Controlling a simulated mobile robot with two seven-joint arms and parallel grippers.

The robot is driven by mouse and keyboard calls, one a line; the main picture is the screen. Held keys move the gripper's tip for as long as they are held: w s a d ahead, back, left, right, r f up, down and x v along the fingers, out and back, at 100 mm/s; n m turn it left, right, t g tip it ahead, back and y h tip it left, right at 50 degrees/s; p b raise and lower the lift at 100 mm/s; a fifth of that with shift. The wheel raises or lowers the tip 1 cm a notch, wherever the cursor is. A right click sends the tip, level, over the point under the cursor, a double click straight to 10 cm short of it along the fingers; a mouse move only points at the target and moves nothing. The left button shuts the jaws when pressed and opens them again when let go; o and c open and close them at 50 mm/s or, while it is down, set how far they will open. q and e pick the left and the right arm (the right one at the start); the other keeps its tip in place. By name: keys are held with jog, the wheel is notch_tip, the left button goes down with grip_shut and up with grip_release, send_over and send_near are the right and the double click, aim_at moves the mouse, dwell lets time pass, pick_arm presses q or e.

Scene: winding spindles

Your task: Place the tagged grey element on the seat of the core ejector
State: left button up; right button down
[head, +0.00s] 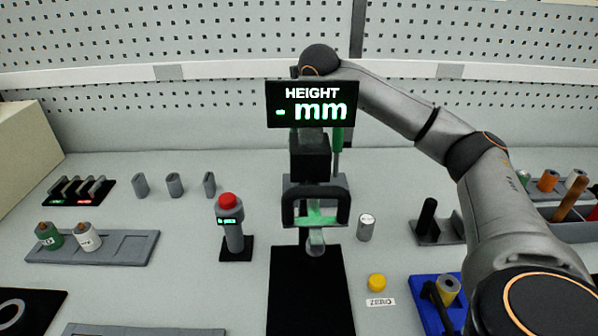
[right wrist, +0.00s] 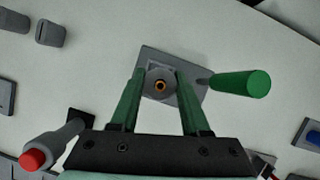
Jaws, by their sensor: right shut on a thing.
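In the right wrist view, my right gripper (right wrist: 159,76) is shut on a grey round element (right wrist: 151,82) with a copper-coloured centre. It holds the element directly over the grey base of the core ejector (right wrist: 192,98). I cannot tell whether the element touches the seat, and no tag shows on it. The ejector's green-handled lever (right wrist: 243,83) stands to the right of the fingers. In the head view, the green handle (head: 338,140) stands upright behind the height display, and my right fingertips are hidden. My left gripper is not in view.
The HEIGHT display (head: 312,104) reads a dash. A black arch (head: 315,190) stands below it. A red-topped button post (head: 230,230) is to the left, a small pale cylinder (head: 366,228) to the right. A grey tray (head: 135,248) holds green and white spools. A yellow piece (head: 377,282) lies nearer.

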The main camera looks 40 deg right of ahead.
jog(key=shift+f, duration=3.25)
jog(key=shift+f, duration=0.1)
jog(key=shift+c, duration=1.9)
grip_release()
jog(key=v, duration=1.2)
